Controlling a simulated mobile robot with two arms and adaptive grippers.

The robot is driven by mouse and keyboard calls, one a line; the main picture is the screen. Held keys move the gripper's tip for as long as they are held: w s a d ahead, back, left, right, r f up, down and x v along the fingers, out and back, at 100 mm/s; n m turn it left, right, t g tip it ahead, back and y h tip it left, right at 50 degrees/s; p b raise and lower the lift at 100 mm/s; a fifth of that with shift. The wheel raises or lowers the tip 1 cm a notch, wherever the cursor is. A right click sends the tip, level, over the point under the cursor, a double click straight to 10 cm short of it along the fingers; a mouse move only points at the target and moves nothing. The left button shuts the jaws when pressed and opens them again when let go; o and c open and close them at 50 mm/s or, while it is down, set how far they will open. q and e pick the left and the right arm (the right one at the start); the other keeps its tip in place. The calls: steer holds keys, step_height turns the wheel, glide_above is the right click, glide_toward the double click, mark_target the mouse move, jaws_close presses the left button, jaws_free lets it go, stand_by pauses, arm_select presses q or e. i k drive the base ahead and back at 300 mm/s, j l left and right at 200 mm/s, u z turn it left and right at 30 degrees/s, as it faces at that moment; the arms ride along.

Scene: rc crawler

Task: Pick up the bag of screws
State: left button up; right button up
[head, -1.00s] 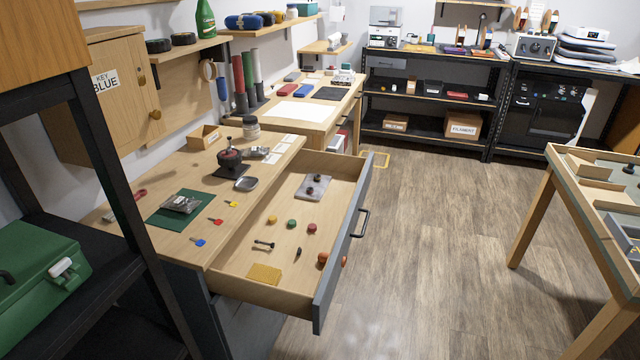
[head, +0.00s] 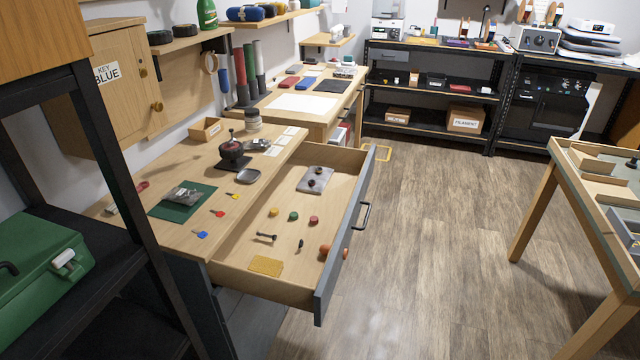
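A small clear-looking bag with grey contents (head: 182,196) lies on a green mat (head: 170,213) on the near workbench; it looks like the bag of screws, but its contents are too small to be sure. Neither of my grippers is in view.
An open drawer (head: 345,245) juts out from the bench, holding a grey plate (head: 315,180), colored caps and a yellow sponge-like block (head: 266,265). Colored keys lie near the mat. A black shelf with a green toolbox (head: 40,265) stands near left.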

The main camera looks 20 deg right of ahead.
mark_target(261, 143)
steer(key=u, duration=0.3)
steer(key=i+l+u, duration=0.1)
steer(key=l+u, duration=0.15)
steer(key=u, duration=0.15)
steer(key=l+u, duration=0.2)
steer(key=u, duration=0.2)
steer(key=l+u, duration=0.55)
steer(key=l, duration=0.35)
steer(key=l+u, duration=0.15)
steer(key=l, duration=0.3)
steer(key=k+l+u, duration=0.1)
steer(key=l, duration=0.35)
steer(key=k+l+u, duration=0.15)
steer(key=l, duration=0.3)
steer(key=l+u, duration=0.15)
steer(key=l, duration=0.35)
steer(key=k+l+u, duration=0.15)
steer(key=l, duration=0.25)
